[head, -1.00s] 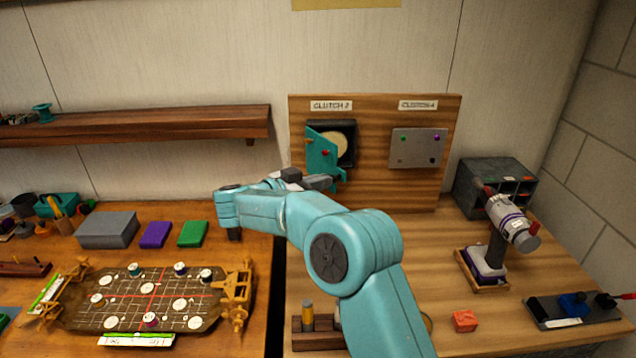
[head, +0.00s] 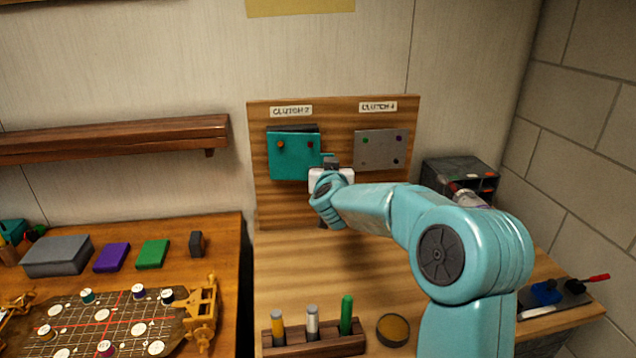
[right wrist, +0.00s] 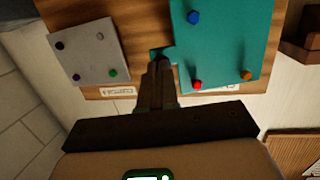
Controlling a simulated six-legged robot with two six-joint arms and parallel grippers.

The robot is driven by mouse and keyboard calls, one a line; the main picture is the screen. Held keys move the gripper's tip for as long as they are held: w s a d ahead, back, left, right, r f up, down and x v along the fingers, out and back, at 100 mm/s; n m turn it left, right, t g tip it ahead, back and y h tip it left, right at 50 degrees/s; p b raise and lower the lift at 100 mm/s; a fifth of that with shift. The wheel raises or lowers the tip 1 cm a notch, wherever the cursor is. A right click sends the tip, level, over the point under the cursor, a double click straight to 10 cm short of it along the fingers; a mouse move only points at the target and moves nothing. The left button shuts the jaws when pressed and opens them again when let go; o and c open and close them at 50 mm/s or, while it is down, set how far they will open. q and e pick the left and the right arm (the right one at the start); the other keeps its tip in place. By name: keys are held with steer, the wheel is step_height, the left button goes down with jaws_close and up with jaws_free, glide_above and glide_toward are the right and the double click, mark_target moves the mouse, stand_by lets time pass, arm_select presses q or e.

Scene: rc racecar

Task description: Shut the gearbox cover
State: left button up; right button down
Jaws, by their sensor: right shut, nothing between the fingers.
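The teal gearbox cover (head: 292,157) lies across the opening under the "CLUTCH 2" label on the wooden board. A dark strip of the housing (head: 312,128) shows along its top, and I cannot tell whether it is flush. In the right wrist view the cover (right wrist: 222,42) shows blue, red and orange knobs and a small tab (right wrist: 160,56) on its edge. My right gripper (head: 330,163) is shut and empty at the tab's side of the cover. Its fingertips (right wrist: 160,68) are close to the tab; contact is unclear. My left gripper is not in view.
A grey plate (head: 380,150) under "CLUTCH 4" is just right of my gripper. Below stand a wooden rack (head: 314,345) of capped cylinders and a round tin (head: 393,330). A dark organiser box (head: 455,176) stands at right. The bench before the board is mostly clear.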

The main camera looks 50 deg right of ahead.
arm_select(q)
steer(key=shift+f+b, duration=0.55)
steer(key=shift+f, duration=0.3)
arm_select(e)
steer(key=shift+n+t+y, duration=0.7)
steer(key=shift+t+y, duration=0.1)
steer(key=d, duration=0.1)
steer(key=w+d, duration=0.1)
steer(key=d, duration=0.2)
steer(key=shift+w+d+r, duration=0.1)
steer(key=shift+w, duration=0.2)
steer(key=shift+r, duration=0.1)
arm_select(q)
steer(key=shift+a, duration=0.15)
arm_select(e)
steer(key=shift+s, duration=0.15)
